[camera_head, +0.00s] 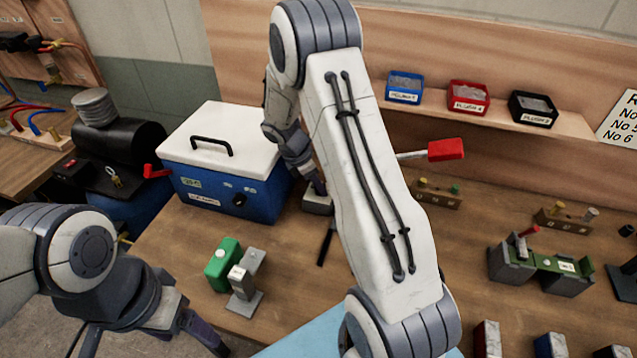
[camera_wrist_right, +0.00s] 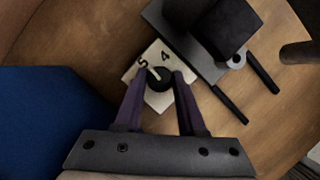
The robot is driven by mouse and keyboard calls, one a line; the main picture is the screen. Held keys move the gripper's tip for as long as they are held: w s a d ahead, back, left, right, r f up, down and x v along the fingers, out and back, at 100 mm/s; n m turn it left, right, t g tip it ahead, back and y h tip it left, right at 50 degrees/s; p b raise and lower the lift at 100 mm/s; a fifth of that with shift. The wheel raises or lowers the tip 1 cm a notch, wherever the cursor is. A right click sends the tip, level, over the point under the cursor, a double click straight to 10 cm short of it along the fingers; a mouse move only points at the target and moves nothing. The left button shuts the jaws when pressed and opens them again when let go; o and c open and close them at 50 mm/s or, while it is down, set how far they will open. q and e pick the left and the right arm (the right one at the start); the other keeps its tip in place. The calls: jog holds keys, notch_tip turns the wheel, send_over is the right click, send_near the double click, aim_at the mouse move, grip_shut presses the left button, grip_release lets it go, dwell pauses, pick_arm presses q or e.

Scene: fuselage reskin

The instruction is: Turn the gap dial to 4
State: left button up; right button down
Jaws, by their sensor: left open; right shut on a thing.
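The gap dial is a round black knob (camera_wrist_right: 160,79) with a white pointer line, on a small pale plate (camera_wrist_right: 160,101) marked 5 and 4. In the right wrist view the pointer line slants to the upper left, nearer the 5 than the 4. My right gripper (camera_wrist_right: 159,77) is shut on the knob, one finger on each side. In the head view my right arm hides most of the dial; its pale base (camera_head: 318,204) shows beside the blue box. My left gripper (camera_head: 152,346) is open at the lower left, away from the dial, and partly cut off.
A blue box with a white lid (camera_head: 222,140) stands just left of the dial. A grey plate with a black block (camera_wrist_right: 224,32) and two dark prongs lies close by. A green and grey tool (camera_head: 235,270) stands nearer me. Small bins (camera_head: 468,97) sit on the back shelf.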

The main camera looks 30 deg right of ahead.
jog(key=shift+w+r+m+g+p, duration=0.1)
jog(key=shift+m+g+p, duration=0.35)
jog(key=shift+m, duration=0.65)
jog(key=m+g, duration=0.1)
jog(key=m, duration=0.1)
jog(key=shift+m+y+p, duration=0.4)
jog(key=m, duration=0.2)
jog(key=m+g+y, duration=0.1)
jog(key=m, duration=0.2)
jog(key=shift+w+d+y+p, duration=0.1)
jog(key=shift+d+y+p, duration=0.05)
jog(key=shift+y+p, duration=0.15)
jog(key=shift+m+g, duration=0.25)
jog(key=shift+m, duration=0.15)
jog(key=c, duration=0.5)
grip_release()
